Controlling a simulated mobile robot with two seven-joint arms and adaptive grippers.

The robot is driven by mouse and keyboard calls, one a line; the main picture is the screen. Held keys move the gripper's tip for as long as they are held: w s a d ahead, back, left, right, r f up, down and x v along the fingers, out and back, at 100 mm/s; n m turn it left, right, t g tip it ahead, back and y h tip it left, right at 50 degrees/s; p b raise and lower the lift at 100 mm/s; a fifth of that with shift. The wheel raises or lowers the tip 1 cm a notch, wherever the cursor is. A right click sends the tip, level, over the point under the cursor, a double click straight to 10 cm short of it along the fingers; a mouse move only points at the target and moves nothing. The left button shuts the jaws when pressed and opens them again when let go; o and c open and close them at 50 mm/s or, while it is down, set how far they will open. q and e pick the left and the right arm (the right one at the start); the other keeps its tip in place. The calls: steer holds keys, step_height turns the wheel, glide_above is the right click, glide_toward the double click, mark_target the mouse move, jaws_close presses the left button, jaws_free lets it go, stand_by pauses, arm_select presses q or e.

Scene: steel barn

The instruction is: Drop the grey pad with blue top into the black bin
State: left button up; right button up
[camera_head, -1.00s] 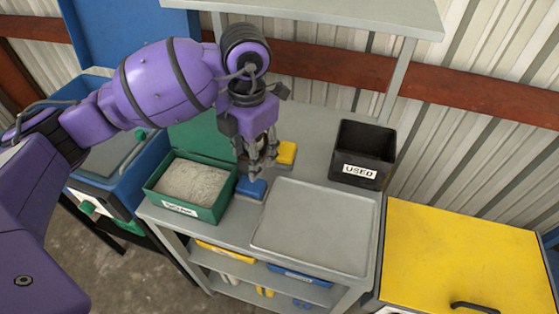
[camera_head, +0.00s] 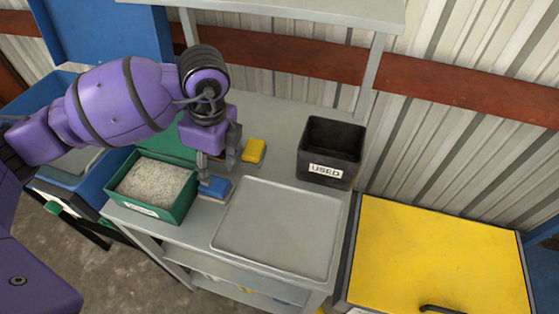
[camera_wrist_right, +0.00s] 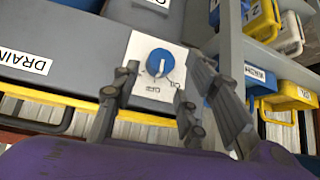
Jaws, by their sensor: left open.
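The grey pad with blue top (camera_head: 216,187) lies on the grey worktop between the green box and the flat tray. My left gripper (camera_head: 217,170) points down over the pad with its fingers apart. One finger is close to the pad's left end; I cannot tell whether it touches. The black bin (camera_head: 330,170), labelled USED, stands at the back right of the worktop; its inside looks empty. My right gripper (camera_wrist_right: 160,95) is open in the right wrist view, with nothing between its fingers, facing a panel with a blue knob.
A yellow-topped pad (camera_head: 254,149) lies behind the blue one. The green box (camera_head: 158,208) holds pale grains. The flat grey tray (camera_head: 275,228) is empty. A yellow-topped cabinet (camera_head: 440,255) stands at the right. An upper shelf (camera_head: 300,12) overhangs the back.

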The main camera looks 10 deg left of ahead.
mark_target(214, 184)
arm_select(q)
steer(key=f, duration=0.4)
steer(key=a+f, duration=0.1)
steer(key=f, duration=0.2)
steer(key=shift+s, duration=0.2)
steer(key=shift+r, duration=0.1)
steer(key=c, duration=1)
